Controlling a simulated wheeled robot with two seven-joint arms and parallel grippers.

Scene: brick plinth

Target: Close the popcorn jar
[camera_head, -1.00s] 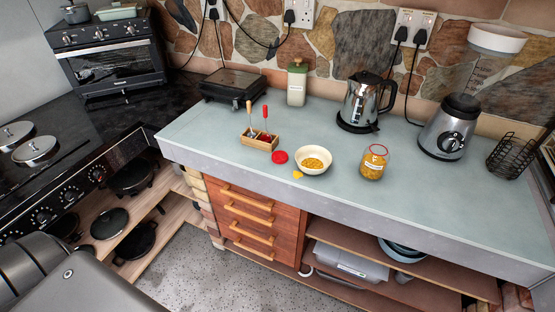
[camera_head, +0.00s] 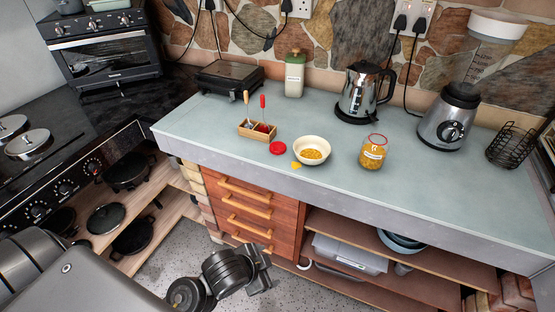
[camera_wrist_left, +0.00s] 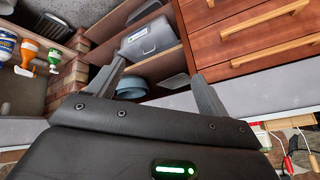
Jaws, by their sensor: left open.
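The popcorn jar (camera_head: 373,155) stands upright on the counter, a clear jar with yellow kernels and a red rim around its open top. A round red lid (camera_head: 277,148) lies on the counter to its left, beyond a white bowl (camera_head: 312,150) of kernels. My left gripper (camera_head: 262,268) is low in front of the drawers, below counter height and apart from jar and lid. In the left wrist view its two fingers (camera_wrist_left: 162,82) are spread with nothing between them. Jar and lid are not seen there. My right gripper is not in view.
A wooden caddy (camera_head: 257,130) with upright tools is left of the lid. A small yellow item (camera_head: 296,165) lies before the bowl. A kettle (camera_head: 362,95), blender (camera_head: 449,118) and wire basket (camera_head: 510,146) stand behind or right. The counter (camera_head: 440,190) right of the jar is clear.

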